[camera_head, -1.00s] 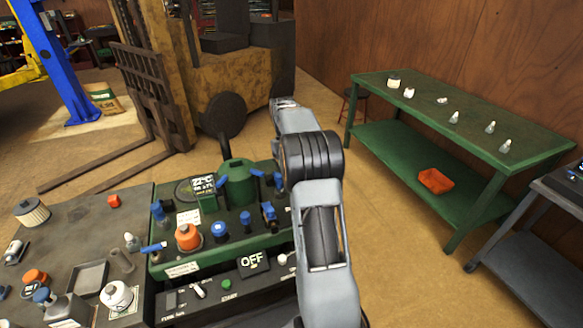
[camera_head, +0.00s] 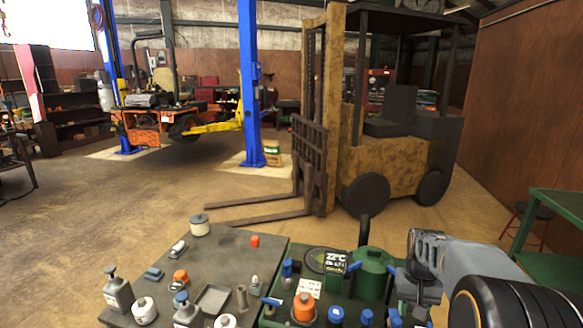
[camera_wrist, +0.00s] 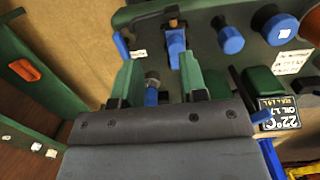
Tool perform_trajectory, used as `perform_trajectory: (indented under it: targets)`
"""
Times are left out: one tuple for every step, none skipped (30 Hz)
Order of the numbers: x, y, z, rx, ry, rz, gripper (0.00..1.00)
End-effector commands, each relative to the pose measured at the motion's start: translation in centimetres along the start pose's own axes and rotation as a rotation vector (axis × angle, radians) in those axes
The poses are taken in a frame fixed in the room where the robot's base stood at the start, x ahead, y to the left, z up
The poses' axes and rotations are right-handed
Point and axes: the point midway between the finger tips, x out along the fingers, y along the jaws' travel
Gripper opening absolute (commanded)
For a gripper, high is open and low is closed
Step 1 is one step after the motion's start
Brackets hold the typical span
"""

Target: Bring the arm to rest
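My arm (camera_head: 470,262) shows at the lower right of the head view, grey with a black joint, reaching over the right part of the green machine panel (camera_head: 335,306). In the wrist view, my gripper (camera_wrist: 160,68) has its two green fingers spread apart. Blue and grey fittings of the panel show through the gap between the fingers. I see nothing held. In the head view, the fingers cannot be made out clearly.
A dark workbench (camera_head: 262,252) with bottles and small parts adjoins the panel. A yellow forklift (camera_head: 388,163) stands behind, its forks low over the floor. A green table (camera_head: 558,205) stands at right. Open floor (camera_head: 120,210) lies left.

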Motion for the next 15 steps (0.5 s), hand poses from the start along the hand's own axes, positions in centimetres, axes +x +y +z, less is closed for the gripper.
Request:
perform_trajectory:
  targets:
    - [-0.6,-1.4,1.9,-0.020,0.046,-0.001,0.39]
    - [-0.7,-2.1,2.9,-0.030,0.070,-0.002,0.39]
    - [-0.9,-3.0,4.3,-0.043,0.103,-0.005,0.39]
    - [-1.1,-3.6,5.2,-0.053,0.129,-0.007,0.39]
    - [-1.2,-4.2,6.2,-0.065,0.152,-0.010,0.39]
    - [-1.3,-4.8,7.5,-0.081,0.182,-0.014,0.39]
    - [-1.3,-5.3,8.4,-0.093,0.202,-0.016,0.39]
    - [-1.4,-5.7,9.3,-0.106,0.222,-0.019,0.39]
    - [-1.4,-6.2,10.4,-0.122,0.247,-0.023,0.39]
    - [-1.5,-6.6,11.2,-0.135,0.264,-0.026,0.39]
    - [-1.5,-6.9,11.9,-0.147,0.280,-0.029,0.39]
    - [-1.6,-7.3,12.8,-0.165,0.299,-0.033,0.39]
    - [-1.6,-7.5,13.4,-0.176,0.311,-0.035,0.39]
    - [-1.7,-7.7,13.9,-0.188,0.323,-0.038,0.39]
    - [-1.9,-8.0,14.5,-0.202,0.337,-0.041,0.39]
